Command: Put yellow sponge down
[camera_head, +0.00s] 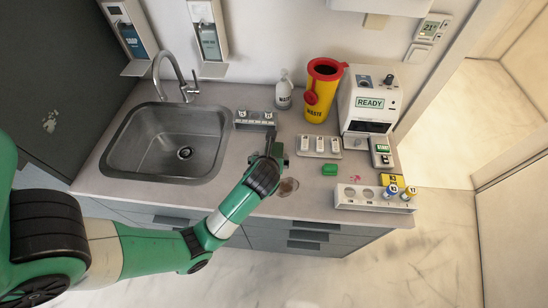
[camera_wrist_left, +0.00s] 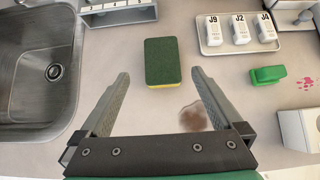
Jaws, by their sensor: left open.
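The sponge (camera_wrist_left: 162,62), with a dark green top and a thin yellow edge, lies flat on the counter in the left wrist view. My left gripper (camera_wrist_left: 160,77) is open, with one finger on each side of the sponge's near end and clear gaps to it. In the head view my left gripper (camera_head: 269,144) is over the counter, right of the sink, and hides part of the sponge. My right gripper is not in view.
The sink (camera_head: 181,142) is at the left. A brown stain (camera_head: 288,186) marks the counter near its front edge. A tray (camera_wrist_left: 239,47) of labelled white items, a green block (camera_head: 329,169), a yellow waste bin (camera_head: 318,98) and a white rack (camera_head: 362,203) stand to the right.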

